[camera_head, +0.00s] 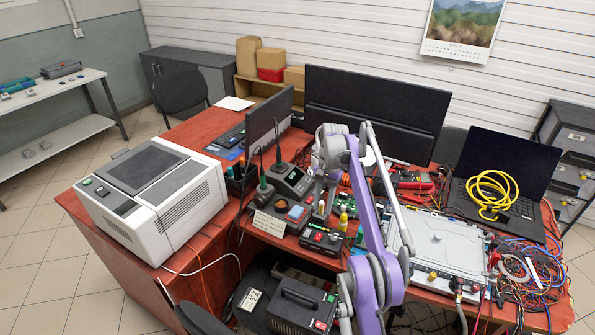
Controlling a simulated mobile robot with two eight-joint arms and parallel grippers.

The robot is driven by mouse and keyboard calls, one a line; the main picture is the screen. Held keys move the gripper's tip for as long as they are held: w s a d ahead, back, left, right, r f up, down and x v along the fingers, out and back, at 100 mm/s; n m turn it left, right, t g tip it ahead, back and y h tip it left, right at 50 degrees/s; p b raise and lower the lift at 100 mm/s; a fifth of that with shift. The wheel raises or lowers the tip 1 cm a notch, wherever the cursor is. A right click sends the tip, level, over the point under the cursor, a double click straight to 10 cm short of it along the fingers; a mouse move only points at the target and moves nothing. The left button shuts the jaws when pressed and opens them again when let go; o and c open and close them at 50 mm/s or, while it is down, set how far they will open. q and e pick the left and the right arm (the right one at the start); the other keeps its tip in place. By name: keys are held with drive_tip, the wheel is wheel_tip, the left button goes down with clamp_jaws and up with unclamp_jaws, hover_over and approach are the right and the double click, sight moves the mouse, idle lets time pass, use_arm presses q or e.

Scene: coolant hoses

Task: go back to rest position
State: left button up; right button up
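One of my arms, purple and white, rises from the bottom centre of the head view over the front of the desk (232,215). Its upper end bends down over the crowded middle of the desk. My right gripper (326,192) is small there, among the soldering gear and small devices. I cannot make out its fingers well enough to tell if it is open or shut, or whether it touches anything. I see no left gripper in this view.
A white box-shaped machine (160,205) fills the desk's left end. Monitors (375,108) stand behind the arm. A grey case (448,244), a laptop (508,160) with a yellow coiled cable (491,190) and tangled wires (522,285) crowd the right. Open floor lies at left.

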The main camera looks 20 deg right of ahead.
drive_tip(key=s+a+r+n+t, duration=0.2)
drive_tip(key=s+a+r, duration=0.15)
drive_tip(key=r, duration=0.45)
drive_tip(key=s+a+r+n+t+h, duration=0.25)
drive_tip(key=s+a, duration=0.25)
drive_tip(key=s, duration=0.6)
drive_tip(key=s+a+f+n+t, duration=0.1)
drive_tip(key=s+f, duration=0.4)
drive_tip(key=s, duration=0.6)
drive_tip(key=s+a+f+n+t, duration=0.2)
drive_tip(key=s+f, duration=0.4)
drive_tip(key=s, duration=0.5)
drive_tip(key=shift+s+a+n, duration=0.25)
drive_tip(key=shift+a+n, duration=0.35)
drive_tip(key=shift+n, duration=0.45)
drive_tip(key=shift+y, duration=0.25)
